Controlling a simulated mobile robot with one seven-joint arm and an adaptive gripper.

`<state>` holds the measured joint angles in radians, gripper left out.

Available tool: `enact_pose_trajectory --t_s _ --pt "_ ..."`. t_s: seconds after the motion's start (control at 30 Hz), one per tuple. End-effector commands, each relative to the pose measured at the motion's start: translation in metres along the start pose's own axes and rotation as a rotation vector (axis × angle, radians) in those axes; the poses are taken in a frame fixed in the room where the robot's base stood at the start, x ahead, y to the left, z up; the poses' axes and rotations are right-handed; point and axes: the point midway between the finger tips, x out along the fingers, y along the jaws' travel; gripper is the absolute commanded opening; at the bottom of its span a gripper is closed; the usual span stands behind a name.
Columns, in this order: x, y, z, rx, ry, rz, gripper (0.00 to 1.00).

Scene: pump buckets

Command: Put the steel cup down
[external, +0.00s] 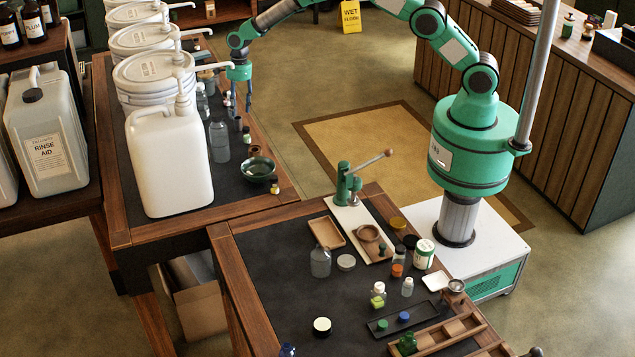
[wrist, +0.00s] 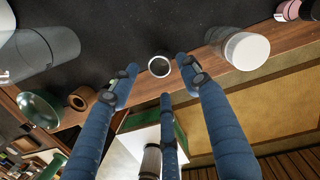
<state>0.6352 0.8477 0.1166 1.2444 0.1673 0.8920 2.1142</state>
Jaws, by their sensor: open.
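The steel cup (wrist: 159,67) shows in the wrist view as a small round cup with a pale rim and a dark inside. It stands on the dark counter top near its wooden edge. My gripper (wrist: 158,72) has its blue fingers spread, with fingertips to the left and right of the cup and a third finger below it in the picture. I cannot tell whether any finger touches it. In the external view my gripper (external: 240,101) points down over the counter's right edge. A small dark cylinder just below it there looks like the cup (external: 238,124).
A clear bottle (external: 219,141), a brown pot (external: 255,150) and a green bowl (external: 259,169) stand nearby. A white-lidded jar (wrist: 246,50) is to the right in the wrist view. Large white pump buckets (external: 155,80) line the counter's left. Bare dark surface lies above the cup in the wrist view.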

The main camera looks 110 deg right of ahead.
Motion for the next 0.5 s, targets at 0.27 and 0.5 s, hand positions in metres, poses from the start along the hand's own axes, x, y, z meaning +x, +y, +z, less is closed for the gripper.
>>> enact_pose_trajectory --t_s 0.27,0.5 --pt "-0.047 0.0 0.001 0.0 -0.001 -0.001 0.46" --pt "-0.065 0.0 0.0 0.0 0.0 0.0 0.46"
